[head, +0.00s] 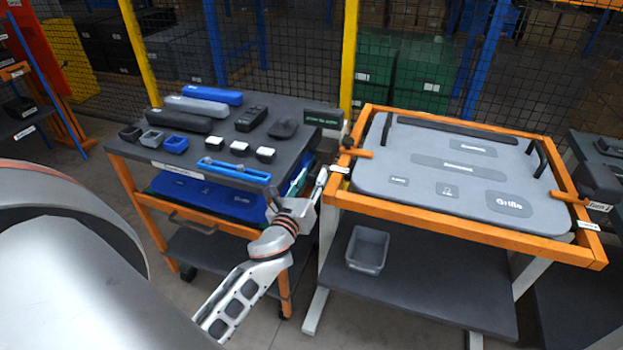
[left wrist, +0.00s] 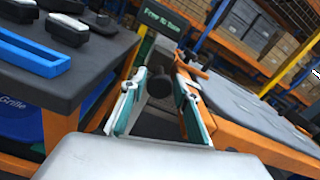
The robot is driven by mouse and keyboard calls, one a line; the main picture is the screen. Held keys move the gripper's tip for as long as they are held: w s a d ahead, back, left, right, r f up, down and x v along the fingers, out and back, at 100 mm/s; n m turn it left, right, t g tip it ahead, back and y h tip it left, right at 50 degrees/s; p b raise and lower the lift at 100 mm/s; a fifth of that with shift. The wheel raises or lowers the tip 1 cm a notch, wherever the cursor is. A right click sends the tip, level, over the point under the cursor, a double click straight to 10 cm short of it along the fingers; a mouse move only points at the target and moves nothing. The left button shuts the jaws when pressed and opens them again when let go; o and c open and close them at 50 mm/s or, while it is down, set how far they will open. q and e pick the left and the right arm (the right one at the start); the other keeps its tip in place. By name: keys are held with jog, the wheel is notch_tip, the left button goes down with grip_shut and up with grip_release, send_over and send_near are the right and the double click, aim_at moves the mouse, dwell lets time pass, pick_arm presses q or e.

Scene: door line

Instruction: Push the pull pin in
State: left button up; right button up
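A dark round knob (left wrist: 160,83), which looks like the pull pin's head, shows in the left wrist view between my left fingers. In the head view a dark block (head: 329,146) sits at the left side of the orange frame, beside an orange lever (head: 356,152); I cannot tell how far the pin stands out. My left gripper (left wrist: 160,90) is open, with one finger on each side of the knob in the picture; contact is not clear. In the head view the gripper (head: 319,184) is low beside the frame's left rail. My right gripper is not in view.
The orange frame (head: 430,220) holds a grey panel (head: 400,150). A cart (head: 215,135) with several dark and blue parts stands close on the left. A grey bin (head: 367,250) is on the lower shelf. Mesh fencing is behind.

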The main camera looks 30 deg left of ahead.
aim_at(316, 170)
pick_arm(q)
grip_shut()
jog(key=x, duration=0.3)
jog(key=shift+w, duration=0.15)
jog(key=shift+r, duration=0.15)
jog(key=shift+o, duration=1)
grip_release()
jog(key=shift+o, duration=0.6)
jog(key=shift+w, duration=0.15)
jog(key=v, duration=1.2)
